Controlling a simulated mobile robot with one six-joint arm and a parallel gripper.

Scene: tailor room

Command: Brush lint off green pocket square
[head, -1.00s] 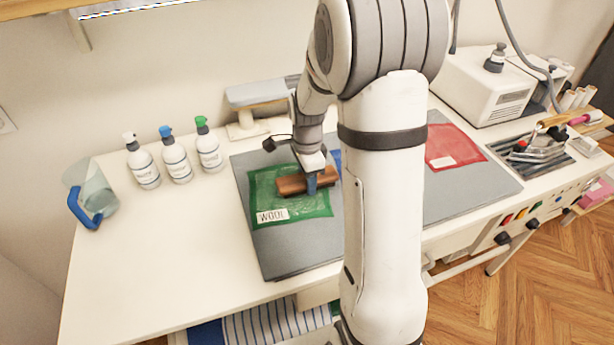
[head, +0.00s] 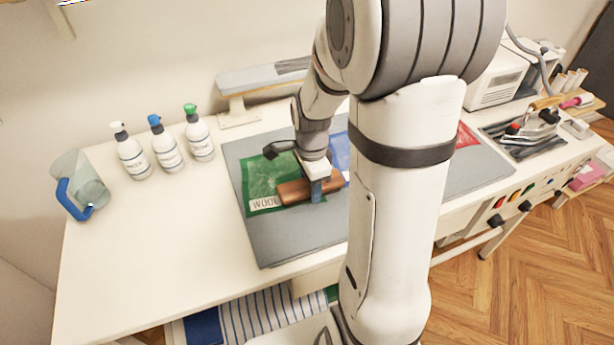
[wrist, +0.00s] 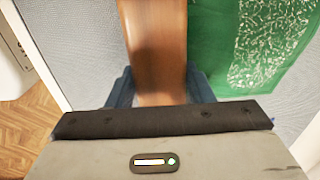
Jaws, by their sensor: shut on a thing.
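The green pocket square (head: 266,172) lies flat on the grey pressing mat, with a white label reading "WOOL" at its front left corner. In the wrist view the green cloth (wrist: 216,70) shows many pale lint specks in a band. My gripper (head: 318,190) is shut on a wooden brush (head: 295,191), which also shows between the fingers in the wrist view (wrist: 157,50). The brush lies across the front right part of the green square and reaches past its right edge. Its bristles are hidden, so contact with the cloth cannot be told.
A blue cloth (head: 339,150) is partly hidden behind my arm, and a red cloth (head: 466,136) lies farther right on the grey mat (head: 290,242). Several spray bottles (head: 166,147) and a jug (head: 80,186) stand left. The table's left front is clear.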

